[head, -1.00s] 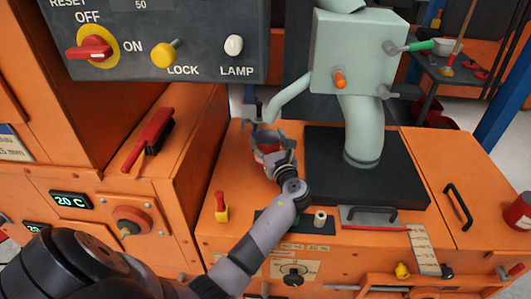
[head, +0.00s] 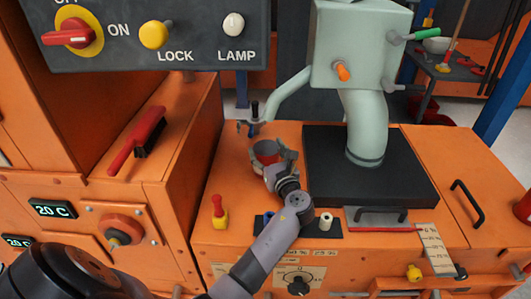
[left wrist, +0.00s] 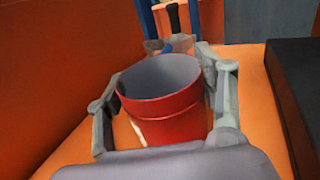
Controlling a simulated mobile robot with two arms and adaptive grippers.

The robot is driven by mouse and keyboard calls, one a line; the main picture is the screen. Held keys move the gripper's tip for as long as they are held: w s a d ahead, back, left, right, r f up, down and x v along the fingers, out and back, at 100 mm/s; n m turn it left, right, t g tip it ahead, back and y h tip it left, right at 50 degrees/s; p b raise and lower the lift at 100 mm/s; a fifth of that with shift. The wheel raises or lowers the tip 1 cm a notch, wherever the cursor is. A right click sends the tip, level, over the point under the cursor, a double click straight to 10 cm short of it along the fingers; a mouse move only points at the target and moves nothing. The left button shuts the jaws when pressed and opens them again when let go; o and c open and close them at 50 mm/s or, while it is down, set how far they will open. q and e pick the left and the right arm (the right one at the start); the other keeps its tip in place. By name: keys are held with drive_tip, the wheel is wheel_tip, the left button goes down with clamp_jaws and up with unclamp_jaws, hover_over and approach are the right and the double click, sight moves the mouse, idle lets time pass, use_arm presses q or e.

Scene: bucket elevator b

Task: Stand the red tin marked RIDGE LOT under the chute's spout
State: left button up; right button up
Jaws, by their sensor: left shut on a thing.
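The red tin (head: 265,158) is open-topped with a grey inside, and it is upright. It also shows in the left wrist view (left wrist: 165,112), where no marking can be read. My left gripper (head: 270,160) is shut on it, one finger on each side. The tin is over the orange cabinet top; I cannot tell whether it touches it. The pale green chute (head: 360,45) has a thin side pipe (head: 288,94) sloping down to the left. Its lower end is just behind the tin in the head view, beside a dark-handled grey fitting (head: 254,126).
The chute's thick pipe meets a black plate (head: 330,180) right of the tin. A red-yellow knob (head: 219,212) and a small white cylinder (head: 326,221) stand nearer the front. A control panel (head: 150,40) overhangs at upper left. Orange top (head: 235,175) left of the tin is clear.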

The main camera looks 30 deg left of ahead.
drive_tip(key=shift+r, duration=0.15)
use_arm(q)
drive_tip(key=o, duration=1.2)
drive_tip(key=shift+f, duration=0.1)
drive_tip(key=shift+o, duration=0.2)
drive_tip(key=shift+d, duration=0.15)
drive_tip(key=p+v, duration=0.2)
drive_tip(key=v, duration=0.5)
drive_tip(key=shift+s+d, duration=0.1)
drive_tip(key=shift+s, duration=0.1)
use_arm(e)
drive_tip(key=s+d+f+g+h, duration=0.1)
drive_tip(key=s+d+f+g, duration=0.1)
drive_tip(key=s+f+g, duration=0.2)
wheel_tip(320, 180, down, 3)
drive_tip(key=shift+s+d+r+g, duration=0.2)
drive_tip(key=shift+s+g, duration=0.2)
drive_tip(key=shift+s, duration=0.25)
